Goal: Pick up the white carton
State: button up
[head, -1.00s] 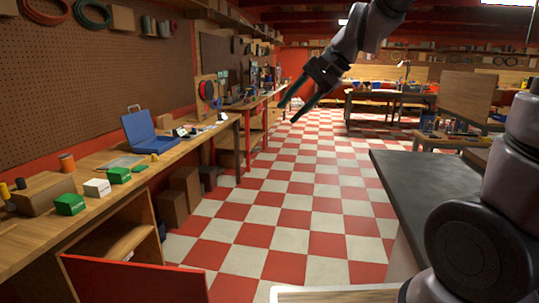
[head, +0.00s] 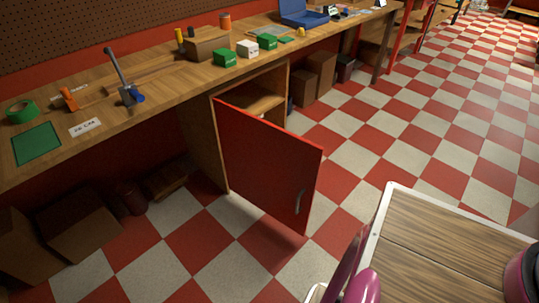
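The white carton (head: 247,49) is a small white box on the long wooden workbench (head: 168,92) along the left wall. It stands between two green cartons, one on its left (head: 226,57) and one on its right (head: 268,41), in the upper middle of the head view.
A red cabinet door (head: 265,165) hangs open below the bench, jutting over the checkered floor. A clamp-like tool (head: 126,82) and a green mat (head: 36,144) lie farther left.

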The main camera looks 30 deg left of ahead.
aim_at(248, 49)
jog(key=u, duration=1.55)
jog(key=i+l+z, duration=0.1)
jog(key=z, duration=1.25)
jog(key=i+z, duration=0.15)
jog(key=i, duration=3.9)
jog(key=i+u, duration=0.25)
jog(key=u, duration=0.2)
jog(key=i+l+u, duration=0.1)
jog(key=u, duration=0.4)
jog(key=i+l+u, duration=0.2)
jog(key=u, duration=0.25)
jog(key=i+u, duration=0.1)
jog(key=u, duration=2.5)
